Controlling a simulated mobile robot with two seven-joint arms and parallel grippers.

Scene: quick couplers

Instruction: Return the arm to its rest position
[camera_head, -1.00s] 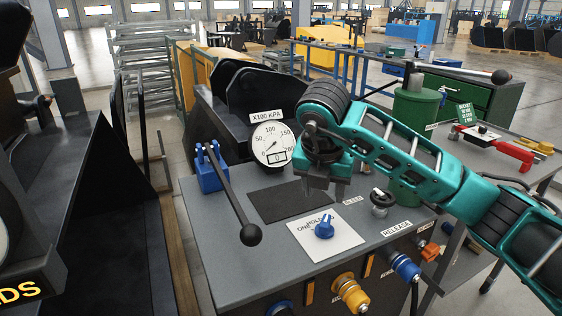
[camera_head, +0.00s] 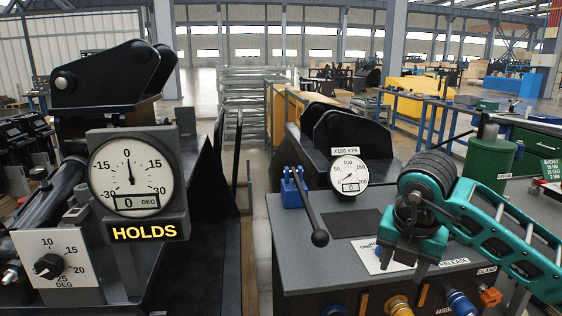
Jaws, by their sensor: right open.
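My right arm, teal and black, comes in from the right. Its gripper (camera_head: 408,260) points down over the right part of the grey bench (camera_head: 315,270), with nothing seen in it. The jaws are open, small and dark. The gripper hides part of the white selector plate (camera_head: 372,257), including its knob. A dark mat (camera_head: 357,224) lies to the left of the gripper. I cannot tell how high the jaws are above the bench. My left gripper is not in view.
A blue-based lever (camera_head: 306,205) with a black ball and a pressure gauge (camera_head: 348,174) stand at the bench's left and back. A dial (camera_head: 131,175) above a lit HOLDS sign (camera_head: 145,232) stands at left. Yellow and blue couplers line the front; a green cylinder (camera_head: 489,160) stands behind my arm.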

